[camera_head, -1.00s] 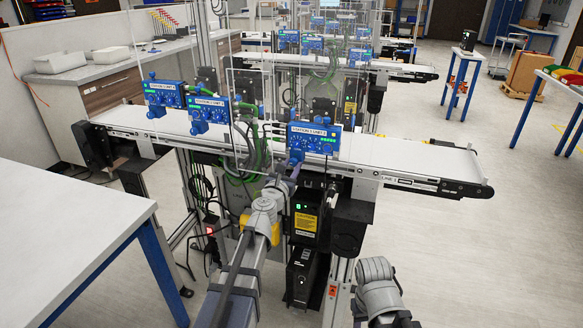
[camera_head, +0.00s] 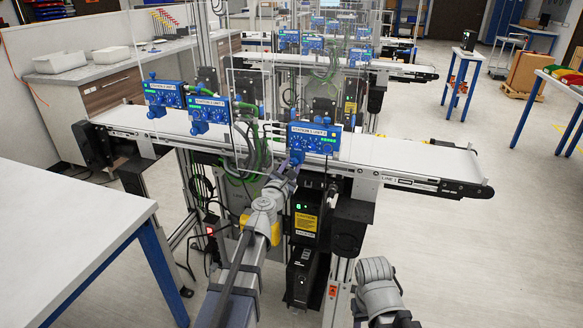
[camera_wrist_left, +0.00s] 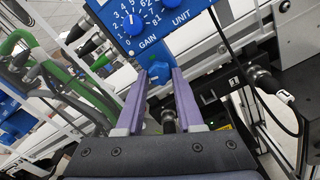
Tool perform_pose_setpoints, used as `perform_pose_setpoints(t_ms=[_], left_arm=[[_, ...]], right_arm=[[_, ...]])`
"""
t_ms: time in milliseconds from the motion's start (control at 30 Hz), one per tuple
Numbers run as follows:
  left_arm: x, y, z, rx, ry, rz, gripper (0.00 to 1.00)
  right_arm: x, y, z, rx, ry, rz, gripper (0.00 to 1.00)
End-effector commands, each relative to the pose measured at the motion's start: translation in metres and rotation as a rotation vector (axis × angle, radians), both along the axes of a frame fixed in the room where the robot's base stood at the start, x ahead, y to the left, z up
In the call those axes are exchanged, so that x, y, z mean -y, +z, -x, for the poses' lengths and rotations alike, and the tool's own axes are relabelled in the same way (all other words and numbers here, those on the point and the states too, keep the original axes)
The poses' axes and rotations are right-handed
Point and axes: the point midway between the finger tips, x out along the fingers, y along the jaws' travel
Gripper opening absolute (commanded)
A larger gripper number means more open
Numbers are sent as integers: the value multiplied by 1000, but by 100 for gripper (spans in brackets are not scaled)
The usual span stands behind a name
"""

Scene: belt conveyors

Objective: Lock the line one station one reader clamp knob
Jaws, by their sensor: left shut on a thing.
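The blue reader box (camera_head: 313,140) with several small dials is mounted at the front edge of the near belt. Its white label is too small to read surely. A blue clamp knob (camera_head: 297,157) hangs under its left end. My left gripper (camera_head: 289,174) reaches up to it from below. In the left wrist view, the two purple fingers of my left gripper (camera_wrist_left: 159,76) are on either side of the blue knob (camera_wrist_left: 158,70), shut on it, just below the box face (camera_wrist_left: 150,18) with its GAIN and UNIT dials. The fingers hide part of the knob. My right gripper is out of view.
More blue reader boxes (camera_head: 207,112) stand left along the same belt (camera_head: 400,157). Green and black cables (camera_wrist_left: 78,88) hang just left of my left gripper. A black unit with a yellow caution label (camera_head: 306,222) stands below the box. A white table (camera_head: 60,225) is at the left.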

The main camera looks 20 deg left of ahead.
Motion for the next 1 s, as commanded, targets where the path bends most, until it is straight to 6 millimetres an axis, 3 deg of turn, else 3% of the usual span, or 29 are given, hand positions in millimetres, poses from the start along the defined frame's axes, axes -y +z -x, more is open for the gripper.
perform_pose_setpoints(t_ms=[1000], left_arm=[[-2,3,0,33,0,-958,0]], right_arm=[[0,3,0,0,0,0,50]])
